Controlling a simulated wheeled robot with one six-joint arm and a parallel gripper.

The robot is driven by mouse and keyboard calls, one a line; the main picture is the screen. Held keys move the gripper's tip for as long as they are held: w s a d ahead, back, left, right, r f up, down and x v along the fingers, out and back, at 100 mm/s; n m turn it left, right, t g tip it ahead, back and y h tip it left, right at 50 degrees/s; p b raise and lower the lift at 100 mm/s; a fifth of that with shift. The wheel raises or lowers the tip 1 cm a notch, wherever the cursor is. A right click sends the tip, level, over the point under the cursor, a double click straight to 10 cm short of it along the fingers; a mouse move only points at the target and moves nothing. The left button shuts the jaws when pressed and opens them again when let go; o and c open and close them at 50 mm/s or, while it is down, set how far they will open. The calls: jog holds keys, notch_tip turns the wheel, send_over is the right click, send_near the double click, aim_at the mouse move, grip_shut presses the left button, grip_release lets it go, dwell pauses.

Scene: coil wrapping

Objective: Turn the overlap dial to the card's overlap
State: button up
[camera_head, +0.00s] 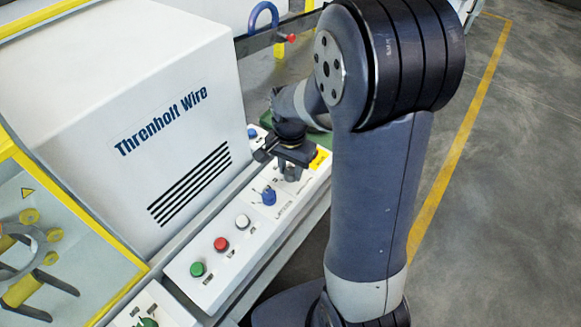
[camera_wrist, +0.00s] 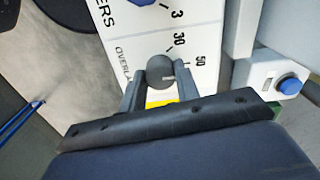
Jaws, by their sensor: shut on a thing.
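The overlap dial (camera_wrist: 160,70) is a round dark grey knob with a pale pointer line, seen in the wrist view on the white panel (camera_wrist: 118,30). Part of the word "OVERLAP" and the marks 30 and 50 are printed around it. The pointer line lies on its right side, toward the 50 side; its exact reading is unclear. My gripper (camera_wrist: 160,82) is shut on this dial, one finger on each side. In the head view my gripper (camera_head: 283,174) is over the panel's far part and hides the dial. I cannot make out a card showing an overlap value.
A blue layers dial (camera_head: 269,196) sits nearer on the panel, followed by white (camera_head: 243,221), red (camera_head: 221,244) and green (camera_head: 198,269) buttons. A yellow patch (camera_head: 319,158) lies beside my gripper. A blue button (camera_wrist: 290,85) is right in the wrist view. The white machine housing (camera_head: 130,90) stands left.

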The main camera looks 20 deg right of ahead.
jog(key=c, duration=0.3)
jog(key=n, duration=1.1)
jog(key=shift+n, duration=0.4)
dwell(0.6)
jog(key=o, duration=1)
